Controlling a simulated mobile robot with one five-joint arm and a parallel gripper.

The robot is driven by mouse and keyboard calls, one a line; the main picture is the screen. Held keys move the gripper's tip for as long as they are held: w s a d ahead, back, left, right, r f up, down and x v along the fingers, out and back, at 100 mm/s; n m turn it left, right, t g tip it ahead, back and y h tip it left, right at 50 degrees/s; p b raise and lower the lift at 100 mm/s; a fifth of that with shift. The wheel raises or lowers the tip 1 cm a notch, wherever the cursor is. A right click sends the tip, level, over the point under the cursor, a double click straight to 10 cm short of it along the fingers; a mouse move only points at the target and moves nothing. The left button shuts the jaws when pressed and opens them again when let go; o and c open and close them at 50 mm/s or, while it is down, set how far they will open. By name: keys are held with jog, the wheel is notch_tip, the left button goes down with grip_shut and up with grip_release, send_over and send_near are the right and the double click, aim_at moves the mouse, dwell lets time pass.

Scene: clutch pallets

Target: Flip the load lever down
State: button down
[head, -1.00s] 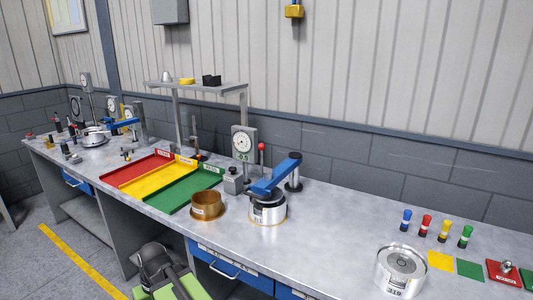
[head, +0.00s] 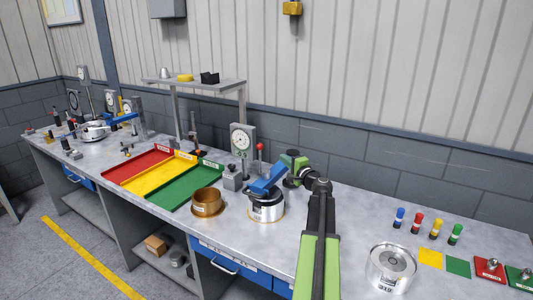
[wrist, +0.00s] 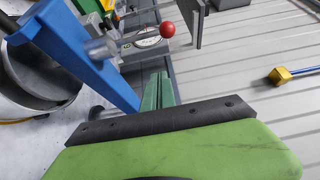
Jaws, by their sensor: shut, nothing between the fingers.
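The load lever appears to be the thin lever with a red ball knob (head: 260,146), standing upright beside the dial gauge (head: 242,139). The red ball also shows in the wrist view (wrist: 167,30). A blue arm (head: 268,179) lies over a silver round clutch pot (head: 267,208) in front of it. My gripper (head: 293,160) is right of the red ball and behind the blue arm's right end, apart from the ball. In the wrist view its green fingers (wrist: 158,92) are shut and empty, close beside the blue arm (wrist: 75,50).
A brass ring (head: 207,201) and a green tray (head: 189,186) lie left of the pot. Another silver pot (head: 391,266) stands at the front right, with several coloured pegs behind it. The bench between the two pots is mostly bare. A ribbed wall rises behind.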

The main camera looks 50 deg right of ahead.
aim_at(260, 159)
jog(key=shift+w, duration=0.1)
jog(key=x, duration=1)
jog(key=shift+w, duration=0.1)
jog(key=a, duration=0.3)
jog(key=shift+s+a, duration=0.25)
jog(key=shift+a, duration=0.35)
